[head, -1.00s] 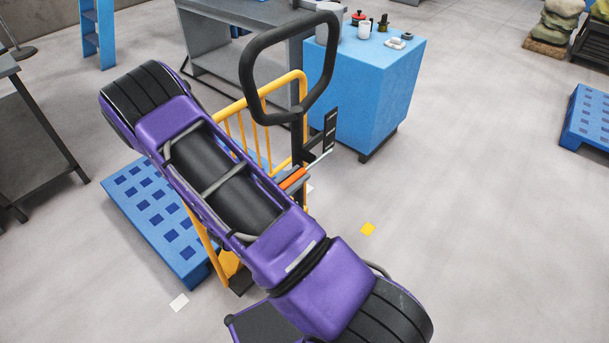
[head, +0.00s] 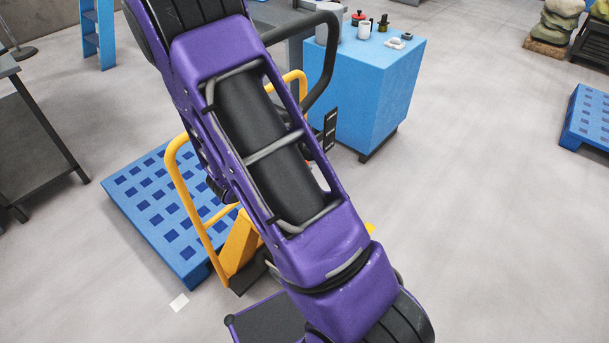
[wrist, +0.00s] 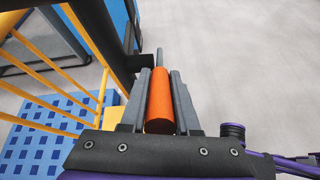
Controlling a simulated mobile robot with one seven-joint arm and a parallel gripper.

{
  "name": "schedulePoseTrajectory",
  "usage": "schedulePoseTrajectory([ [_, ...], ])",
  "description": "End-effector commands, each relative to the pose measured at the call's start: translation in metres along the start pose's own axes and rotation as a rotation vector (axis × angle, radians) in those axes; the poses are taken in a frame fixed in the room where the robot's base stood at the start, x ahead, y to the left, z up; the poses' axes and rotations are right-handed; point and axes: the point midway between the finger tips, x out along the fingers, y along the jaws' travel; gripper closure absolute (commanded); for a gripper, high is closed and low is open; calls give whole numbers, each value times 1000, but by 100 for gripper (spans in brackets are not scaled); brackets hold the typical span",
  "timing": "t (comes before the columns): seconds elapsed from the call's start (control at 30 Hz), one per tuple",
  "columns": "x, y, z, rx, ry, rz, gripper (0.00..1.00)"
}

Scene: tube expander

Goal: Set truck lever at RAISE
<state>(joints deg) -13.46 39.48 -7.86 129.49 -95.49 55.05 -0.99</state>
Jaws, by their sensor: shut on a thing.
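The truck lever's orange grip (wrist: 159,100) sits between the two grey fingers of my gripper (wrist: 160,77) in the wrist view. The fingers are shut on it. A thin grey rod shows beyond the grip, beside a black post (wrist: 120,62). In the head view, my purple arm hides the lever and gripper. The truck's yellow frame (head: 186,205) and black loop handle (head: 331,62) show on either side of the arm. A dark plate with light marks (head: 330,129) stands right of the arm. Its marks are too small to read.
A blue pallet (head: 150,204) lies left of the truck. A blue cabinet (head: 375,85) with small items on top stands behind it to the right. A grey bench (head: 35,140) is at far left. The floor to the right is open.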

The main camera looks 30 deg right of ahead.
Motion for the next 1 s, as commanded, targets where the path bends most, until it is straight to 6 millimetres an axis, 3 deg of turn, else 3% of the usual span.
schedulePoseTrajectory([
  [0.03, 0, 0, 0, 0, 0, 0, 67],
  [0.2, 0, 0, 0, 0, 0, -1, 40],
  [0.53, -3, 0, 0, 0, 0, 0, 40],
  [1.0, -41, 0, 0, 0, 0, 1, 40],
])
